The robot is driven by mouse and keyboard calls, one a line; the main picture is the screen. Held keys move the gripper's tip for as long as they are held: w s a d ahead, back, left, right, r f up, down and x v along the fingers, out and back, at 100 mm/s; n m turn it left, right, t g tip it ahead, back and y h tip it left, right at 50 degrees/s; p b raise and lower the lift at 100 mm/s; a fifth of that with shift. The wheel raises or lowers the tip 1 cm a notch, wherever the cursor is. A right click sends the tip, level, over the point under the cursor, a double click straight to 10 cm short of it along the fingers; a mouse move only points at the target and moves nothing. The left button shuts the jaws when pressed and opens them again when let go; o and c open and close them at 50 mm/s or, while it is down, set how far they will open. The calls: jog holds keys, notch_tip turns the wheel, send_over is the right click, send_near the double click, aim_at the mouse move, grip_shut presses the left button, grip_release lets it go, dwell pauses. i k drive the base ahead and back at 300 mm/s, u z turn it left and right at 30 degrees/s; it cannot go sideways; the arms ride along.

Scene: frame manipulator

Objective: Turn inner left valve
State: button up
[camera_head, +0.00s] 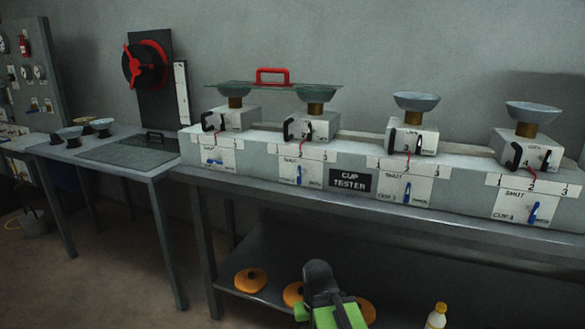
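A long grey bench unit labelled CUP TESTER (351,181) has a row of several stations, each with a cup on top and a blue lever on its front. The inner left station's blue lever (299,173) stands about upright on its white SHUT panel. The outer left blue lever (213,161) lies nearly level. The inner right lever (407,190) and outer right lever (532,212) stand about upright. Black handles, such as the inner left one (291,130), sit on the white boxes above. My green and black gripper (325,296) is low in front, apart from the levers; its fingertips are unclear.
A clear plate with a red handle (272,76) rests over the two left cups. A lower shelf (225,274) holds orange discs (250,280). A yellow bottle (437,316) stands at bottom right. A side table (100,159) with small cups and a red wheel (144,65) are at left.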

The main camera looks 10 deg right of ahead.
aim_at(299, 173)
jog(key=z, duration=0.2)
jog(key=k, duration=0.7)
jog(key=u, duration=0.25)
jog(key=i, duration=1.35)
jog(key=u, duration=2.55)
jog(key=k, duration=0.65)
jog(key=u, duration=0.1)
